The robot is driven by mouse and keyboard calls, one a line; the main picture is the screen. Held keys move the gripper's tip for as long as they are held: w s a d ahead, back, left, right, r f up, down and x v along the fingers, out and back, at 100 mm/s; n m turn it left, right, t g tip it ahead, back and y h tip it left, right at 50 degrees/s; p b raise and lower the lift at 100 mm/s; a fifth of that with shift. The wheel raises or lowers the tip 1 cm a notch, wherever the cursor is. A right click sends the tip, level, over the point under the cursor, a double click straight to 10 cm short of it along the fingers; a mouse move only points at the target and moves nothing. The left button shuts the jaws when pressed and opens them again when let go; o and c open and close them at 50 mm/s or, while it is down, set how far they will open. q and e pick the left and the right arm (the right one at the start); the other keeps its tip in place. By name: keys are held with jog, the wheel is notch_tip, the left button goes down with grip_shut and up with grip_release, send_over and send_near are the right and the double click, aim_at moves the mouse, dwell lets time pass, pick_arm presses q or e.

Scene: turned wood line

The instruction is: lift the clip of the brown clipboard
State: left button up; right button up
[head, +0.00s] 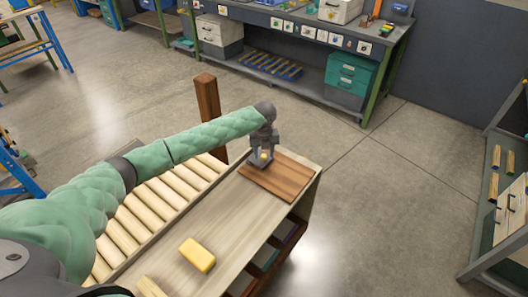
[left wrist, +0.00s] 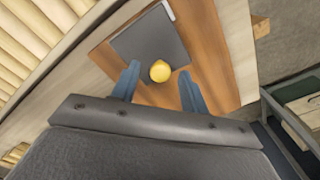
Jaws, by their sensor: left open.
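The brown clipboard (head: 283,180) lies flat on the far end of a pale wooden counter; it also shows in the left wrist view (left wrist: 216,60). Its clip looks like a dark grey plate (left wrist: 150,42) lying on the board, with a round yellow knob (left wrist: 160,71) near one edge. My left gripper (head: 263,155) is above the clip, pointing down. In the left wrist view its two blue-grey fingers (left wrist: 158,73) are apart, one on each side of the knob, with gaps visible. Whether they touch the clip is unclear. My right gripper does not show.
A yellow block (head: 197,255) lies on the counter (head: 222,212) nearer to me. Pale wooden rollers (head: 160,209) run along the counter's left side. A brown post (head: 208,115) stands behind them. Open shelves sit under the counter's right side.

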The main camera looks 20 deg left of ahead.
pick_arm(q)
jog(key=shift+c, duration=0.3)
grip_shut()
